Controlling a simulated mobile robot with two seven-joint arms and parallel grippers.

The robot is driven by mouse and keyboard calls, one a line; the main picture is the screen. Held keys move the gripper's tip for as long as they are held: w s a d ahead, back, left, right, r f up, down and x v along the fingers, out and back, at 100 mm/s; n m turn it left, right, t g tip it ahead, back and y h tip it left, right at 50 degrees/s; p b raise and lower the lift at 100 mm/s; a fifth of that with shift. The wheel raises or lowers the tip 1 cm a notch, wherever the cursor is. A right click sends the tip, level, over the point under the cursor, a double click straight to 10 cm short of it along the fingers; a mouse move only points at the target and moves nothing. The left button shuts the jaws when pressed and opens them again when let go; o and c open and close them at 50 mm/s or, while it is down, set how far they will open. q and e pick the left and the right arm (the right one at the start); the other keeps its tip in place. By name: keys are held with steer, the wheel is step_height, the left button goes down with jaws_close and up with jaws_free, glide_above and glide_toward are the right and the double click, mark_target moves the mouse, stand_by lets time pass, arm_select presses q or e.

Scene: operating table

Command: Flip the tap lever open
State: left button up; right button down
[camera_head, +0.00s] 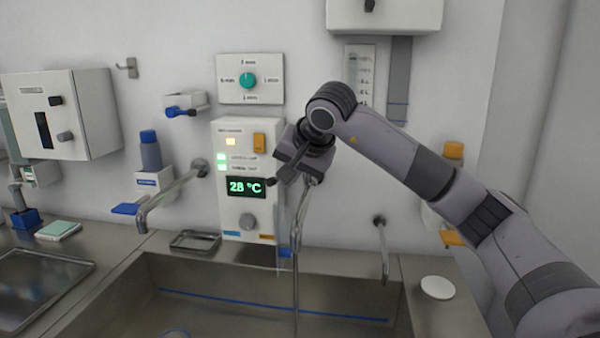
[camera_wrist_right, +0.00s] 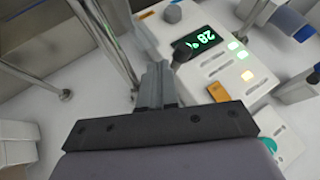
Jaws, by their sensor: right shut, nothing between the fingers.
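My right gripper (camera_head: 284,174) is in front of the wall at the right edge of the control panel (camera_head: 231,145). Its grey fingers (camera_wrist_right: 155,86) are shut with nothing between them. A dark rounded tip (camera_head: 271,182), probably the tap lever's end, shows just beyond the fingers, beside the display. It also shows in the right wrist view as a dark knob (camera_wrist_right: 182,51) close to the fingertips; I cannot tell whether they touch. The middle tap's metal pipe (camera_head: 299,220) hangs below my gripper, and its upper part is hidden. My left gripper is not in view.
The panel's display (camera_head: 246,187) reads 28 °C. A left spout (camera_head: 172,196) and a right spout (camera_head: 383,250) flank the middle tap over the steel sink (camera_head: 240,299). A small tray (camera_head: 195,241) and a white disc (camera_head: 437,287) lie on the rim.

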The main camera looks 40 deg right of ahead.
steer(key=shift+w+a, duration=0.3)
steer(key=shift+w, duration=0.3)
steer(key=shift+a, duration=0.1)
stand_by(0.3)
